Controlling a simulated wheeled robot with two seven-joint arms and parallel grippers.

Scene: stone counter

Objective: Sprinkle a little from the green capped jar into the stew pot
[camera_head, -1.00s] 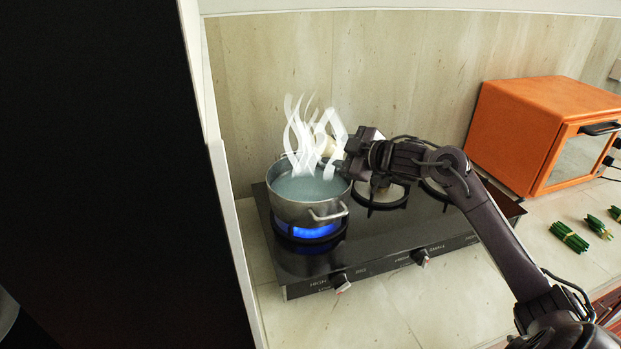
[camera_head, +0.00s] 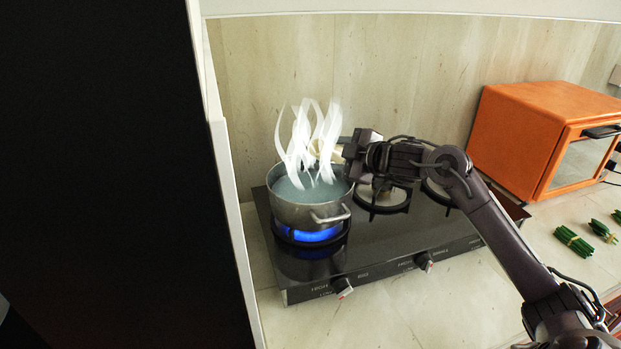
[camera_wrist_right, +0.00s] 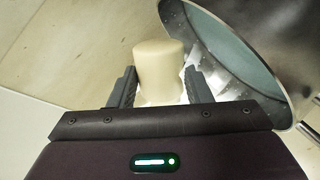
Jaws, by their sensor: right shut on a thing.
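The stew pot (camera_head: 310,206) is a grey metal pot of pale blue-grey liquid on the left burner, with a blue flame under it and white steam above. My right gripper (camera_head: 343,152) is at the pot's back right, above rim height. It is shut on a cream jar (camera_wrist_right: 158,62), which sits between both fingers in the wrist view, beside the pot's open mouth (camera_wrist_right: 225,50). In the head view the jar (camera_head: 326,151) is partly hidden by steam. No green cap shows, and I cannot tell whether anything falls from the jar. My left gripper is out of view.
The black gas stove (camera_head: 390,240) has free burners right of the pot. An orange oven (camera_head: 535,135) stands at the right, with green bundles (camera_head: 573,241) before it. A tall dark panel (camera_head: 100,180) fills the left side. The wall is close behind the stove.

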